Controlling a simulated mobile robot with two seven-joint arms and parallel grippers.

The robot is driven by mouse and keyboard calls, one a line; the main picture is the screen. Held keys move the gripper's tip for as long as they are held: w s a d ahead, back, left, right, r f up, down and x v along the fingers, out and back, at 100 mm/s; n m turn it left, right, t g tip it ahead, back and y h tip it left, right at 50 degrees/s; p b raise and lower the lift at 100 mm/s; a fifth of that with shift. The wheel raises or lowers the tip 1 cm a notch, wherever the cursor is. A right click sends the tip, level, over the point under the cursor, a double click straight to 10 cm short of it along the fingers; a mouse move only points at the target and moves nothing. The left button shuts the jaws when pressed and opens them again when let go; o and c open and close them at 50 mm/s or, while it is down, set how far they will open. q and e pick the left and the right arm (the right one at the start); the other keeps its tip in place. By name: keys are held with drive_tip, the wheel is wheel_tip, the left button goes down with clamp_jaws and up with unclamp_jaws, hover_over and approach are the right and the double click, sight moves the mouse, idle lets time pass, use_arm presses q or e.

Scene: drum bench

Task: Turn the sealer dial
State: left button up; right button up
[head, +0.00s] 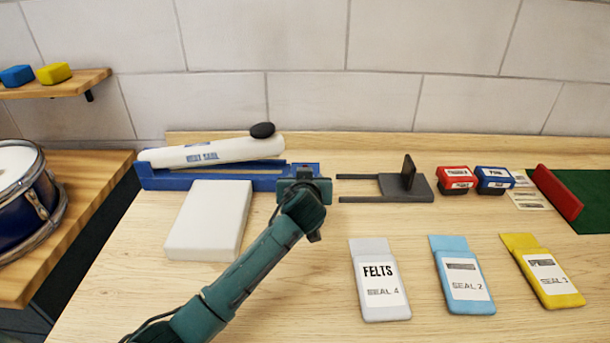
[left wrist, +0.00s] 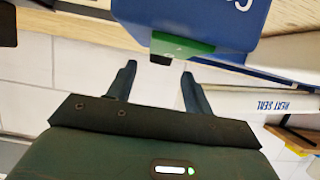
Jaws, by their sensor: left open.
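The heat sealer is a blue base (head: 160,180) with a white arm (head: 215,152) tipped by a black knob (head: 262,130), left of centre in the head view. My left gripper (head: 302,183) is at the right end of the blue base and hides part of it. In the left wrist view my left gripper (left wrist: 157,75) has its two fingers apart. The blue sealer body (left wrist: 210,22) is just ahead, with a green panel (left wrist: 185,46) and a small dark piece (left wrist: 160,59) between and beyond the fingertips. I cannot tell if this is the dial, or if anything touches it.
A white block (head: 210,220) lies in front of the sealer. A grey stand (head: 405,185) with two rails is to its right. Red (head: 456,180) and blue (head: 493,180) boxes stand farther right. White (head: 378,280), light blue (head: 462,278) and yellow (head: 541,270) pouches lie in front.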

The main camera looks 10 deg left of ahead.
use_arm(q)
drive_tip(key=shift+x, duration=1.85)
use_arm(e)
drive_tip(key=shift+w, duration=0.3)
use_arm(q)
drive_tip(key=c, duration=1)
drive_tip(key=shift+o, duration=0.2)
use_arm(e)
drive_tip(key=shift+s, duration=0.15)
drive_tip(key=shift+r, duration=0.1)
